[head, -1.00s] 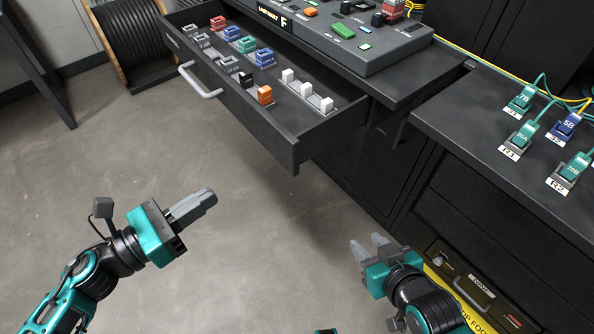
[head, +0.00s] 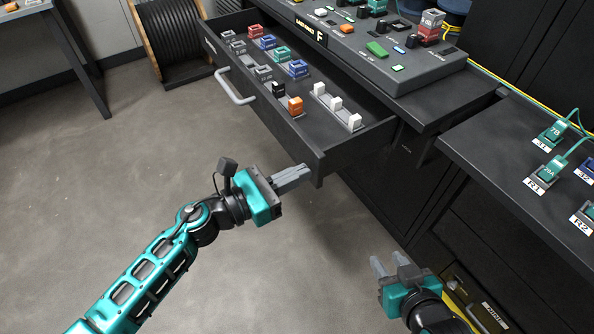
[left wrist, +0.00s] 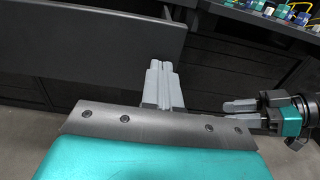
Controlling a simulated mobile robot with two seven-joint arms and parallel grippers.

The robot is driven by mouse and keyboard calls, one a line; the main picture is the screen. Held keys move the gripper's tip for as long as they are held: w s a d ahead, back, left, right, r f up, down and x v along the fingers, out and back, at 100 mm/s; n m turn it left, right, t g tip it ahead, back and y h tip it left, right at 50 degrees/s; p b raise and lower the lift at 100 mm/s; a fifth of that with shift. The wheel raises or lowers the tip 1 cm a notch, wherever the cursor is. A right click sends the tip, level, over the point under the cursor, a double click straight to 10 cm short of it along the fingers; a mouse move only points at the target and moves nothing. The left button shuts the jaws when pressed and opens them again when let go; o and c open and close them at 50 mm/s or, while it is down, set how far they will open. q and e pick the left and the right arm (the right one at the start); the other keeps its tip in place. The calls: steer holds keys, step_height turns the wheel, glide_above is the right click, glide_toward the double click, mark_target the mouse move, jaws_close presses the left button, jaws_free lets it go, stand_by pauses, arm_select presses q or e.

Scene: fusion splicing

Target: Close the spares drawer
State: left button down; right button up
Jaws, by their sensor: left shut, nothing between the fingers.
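The spares drawer (head: 262,128) stands pulled out from the black cabinet, with its grey bar handle (head: 234,88) on the front face. Inside it are coloured and grey blocks in rows and a row of white pieces. My left gripper (head: 308,170) is shut and empty, its fingertips close to the near right end of the drawer front. In the left wrist view the fingers (left wrist: 162,66) point at the right end of the drawer front (left wrist: 90,45); I cannot tell if they touch. My right gripper (head: 388,262) is open and empty, low in front of the cabinet.
A grey console (head: 400,62) with coloured parts sits on the cabinet top behind the drawer. At right, a black bench (head: 490,145) holds labelled teal connectors with cables. A cable reel (head: 168,45) stands at the back left. The floor left of the drawer is clear.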

mark_target(376, 134)
arm_select(q)
steer(key=shift+w+d, duration=0.15)
steer(key=shift+d, duration=0.05)
arm_select(e)
steer(key=shift+d, duration=0.15)
